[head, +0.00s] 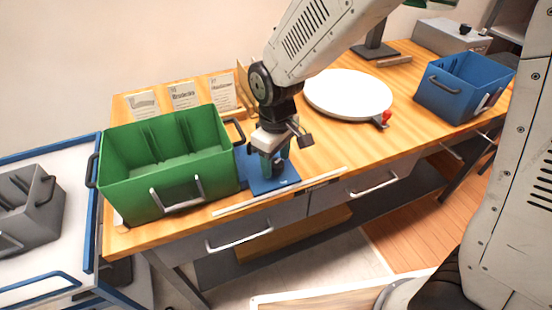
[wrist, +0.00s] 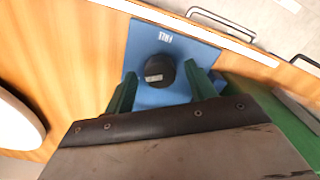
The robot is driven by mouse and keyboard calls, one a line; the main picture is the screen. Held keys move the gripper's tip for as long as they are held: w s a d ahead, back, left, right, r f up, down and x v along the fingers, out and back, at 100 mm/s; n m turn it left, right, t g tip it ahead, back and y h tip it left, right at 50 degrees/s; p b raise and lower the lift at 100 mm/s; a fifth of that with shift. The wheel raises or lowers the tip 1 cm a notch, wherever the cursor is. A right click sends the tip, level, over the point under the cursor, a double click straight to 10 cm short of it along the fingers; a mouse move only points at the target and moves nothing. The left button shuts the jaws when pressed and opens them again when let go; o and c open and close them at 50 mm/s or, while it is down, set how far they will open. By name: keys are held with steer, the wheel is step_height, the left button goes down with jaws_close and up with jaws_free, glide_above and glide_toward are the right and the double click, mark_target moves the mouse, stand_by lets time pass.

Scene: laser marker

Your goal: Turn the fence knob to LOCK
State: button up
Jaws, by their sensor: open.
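A dark round knob (wrist: 159,70) with a small pale mark on its top sits on a blue plate (wrist: 140,38), which has small white lettering I cannot read surely. The blue plate also shows in the head view (head: 270,187), at the bench's front edge, right of the green bin. My gripper (wrist: 163,90) points down over the plate, its two green fingers apart, one on each side of the knob. I cannot tell whether they touch it. In the head view my gripper (head: 270,165) hides the knob.
A green bin (head: 168,180) stands close on the left of my gripper. A white disc (head: 347,93) with a red knob (head: 386,116) lies to the right. A blue bin (head: 450,101) stands at far right. Several cards (head: 184,96) stand at the back. A pale strip (head: 315,183) runs along the front edge.

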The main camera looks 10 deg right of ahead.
mark_target(276, 163)
step_height(276, 163, up, 7)
steer(key=shift+r, duration=0.2)
stand_by(0.5)
steer(key=s+d+r+m, duration=0.4)
steer(key=s+d+r, duration=0.1)
steer(key=s+d, duration=0.4)
steer(key=s+d+r+m+t, duration=0.1)
steer(key=s+d+r+m, duration=0.4)
steer(key=s+d, duration=0.5)
steer(key=shift+d+r, duration=0.15)
steer(key=shift+d, duration=0.65)
